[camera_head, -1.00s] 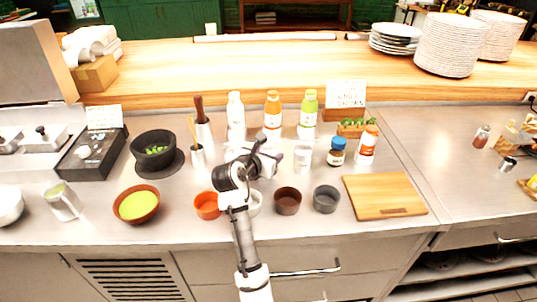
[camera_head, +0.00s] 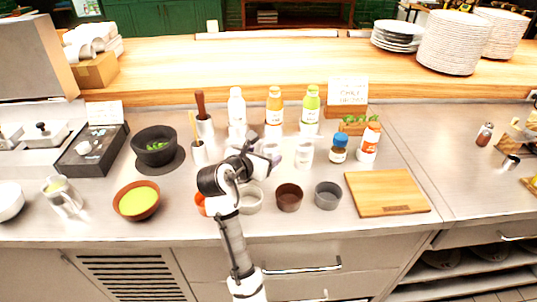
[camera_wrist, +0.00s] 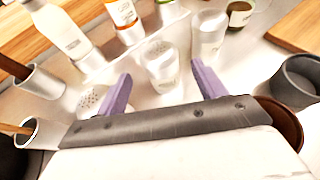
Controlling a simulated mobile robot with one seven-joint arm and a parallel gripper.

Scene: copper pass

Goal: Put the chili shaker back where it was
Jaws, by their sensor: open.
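My gripper (camera_wrist: 161,74) is open, its two purple fingers spread in the wrist view. A clear, whitish shaker-like container (camera_wrist: 163,68) stands upright beyond and between the fingertips; I cannot tell whether they touch it. A similar pale container (camera_wrist: 208,36) stands behind it to the right, and it also shows in the head view (camera_head: 304,154). A perforated lid (camera_wrist: 90,98) shows partly behind the left finger. In the head view my gripper (camera_head: 268,160) is over the middle of the counter. A reddish-brown shaker (camera_head: 484,134) stands far right. No readable label shows which is the chili shaker.
Three bottles (camera_head: 274,108) stand behind the gripper. A brown bowl (camera_head: 289,197), grey bowl (camera_head: 327,195) and cutting board (camera_head: 387,192) are in front. Counter right of the board is clear.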

